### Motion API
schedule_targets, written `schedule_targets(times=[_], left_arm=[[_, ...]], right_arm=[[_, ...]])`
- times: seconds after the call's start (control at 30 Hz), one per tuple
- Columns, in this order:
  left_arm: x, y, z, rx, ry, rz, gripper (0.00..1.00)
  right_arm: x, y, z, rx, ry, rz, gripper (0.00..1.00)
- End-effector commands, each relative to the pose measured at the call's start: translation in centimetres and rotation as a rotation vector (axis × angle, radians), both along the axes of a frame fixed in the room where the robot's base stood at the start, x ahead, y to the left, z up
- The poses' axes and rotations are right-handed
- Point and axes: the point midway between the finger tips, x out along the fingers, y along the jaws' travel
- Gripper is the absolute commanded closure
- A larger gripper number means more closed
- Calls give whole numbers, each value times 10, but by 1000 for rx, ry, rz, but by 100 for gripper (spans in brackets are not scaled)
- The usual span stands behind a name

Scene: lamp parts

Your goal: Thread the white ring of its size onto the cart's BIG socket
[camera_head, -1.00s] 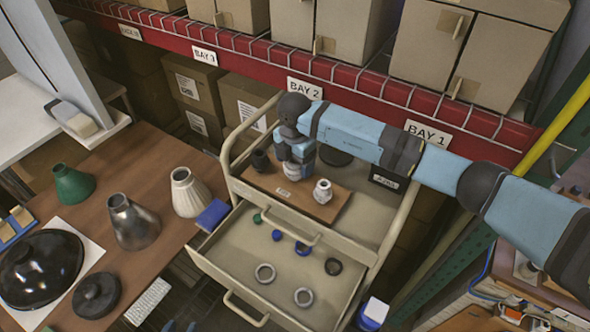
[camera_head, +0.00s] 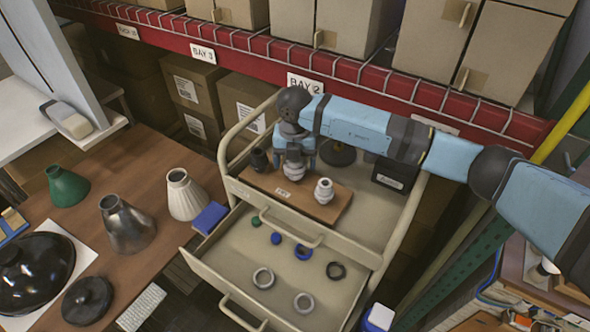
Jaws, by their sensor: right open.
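The cart (camera_head: 213,262) carries a wooden board (camera_head: 330,211) with three upright sockets on its top. The middle socket (camera_head: 294,158) looks the largest, with pale bands around it; I cannot tell if one is a separate ring. A dark socket (camera_head: 259,160) stands left of it and a smaller white one (camera_head: 323,190) right. Two pale grey-white rings lie in the open drawer, one at left (camera_head: 263,278) and one nearer the front (camera_head: 304,302). My right gripper (camera_head: 297,146) is open behind and above the middle socket, its fingers partly hidden. My left gripper is out of view.
A dark box (camera_head: 394,172) stands at the cart top's right rear. Lampshades stand on the table (camera_head: 160,240) at left. The red shelf beam runs behind the cart.

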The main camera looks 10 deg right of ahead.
Motion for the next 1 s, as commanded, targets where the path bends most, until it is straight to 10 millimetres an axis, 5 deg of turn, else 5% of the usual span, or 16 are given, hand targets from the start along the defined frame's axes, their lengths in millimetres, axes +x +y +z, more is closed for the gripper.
schedule_targets(times=[0.5, 0.8, 1.0], left_arm=[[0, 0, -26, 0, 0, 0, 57], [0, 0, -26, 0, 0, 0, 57], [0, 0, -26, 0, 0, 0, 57]], right_arm=[[0, -1, -1, 0, -1, 324, 21], [0, 0, 1, 0, 0, 351, 21], [0, 0, 0, 0, 0, 350, 62]])
